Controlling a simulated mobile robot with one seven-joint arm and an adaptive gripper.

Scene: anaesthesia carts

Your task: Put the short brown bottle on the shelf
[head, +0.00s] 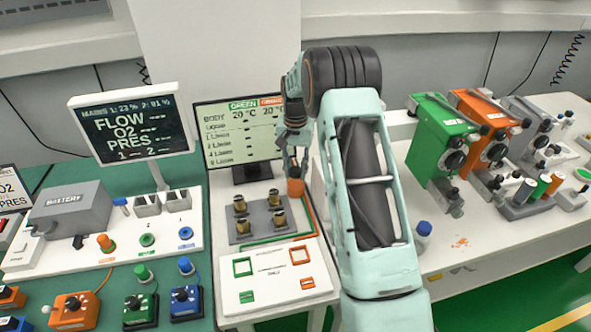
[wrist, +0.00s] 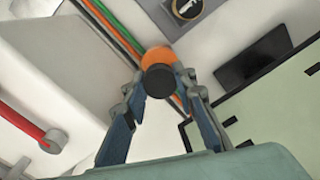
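The short brown bottle (head: 296,187) looks orange-brown with a dark cap. It stands upright by the right edge of the white console panel, beside the green and orange lines. In the wrist view the orange body (wrist: 158,56) shows beyond its dark cap. My gripper (head: 294,160) is above it, pointing down, with one finger on either side of the cap. The fingers (wrist: 164,84) look apart, with a small gap at the right of the cap. I cannot tell whether they touch it. Which surface is the shelf is not clear.
A grey block with several brass fittings (head: 241,225) is left of the bottle. A monitor (head: 238,132) stands close behind my gripper. A white bottle with blue cap (head: 422,232) stands right of my arm. Green (head: 440,140) and orange vaporizers stand on the right bench.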

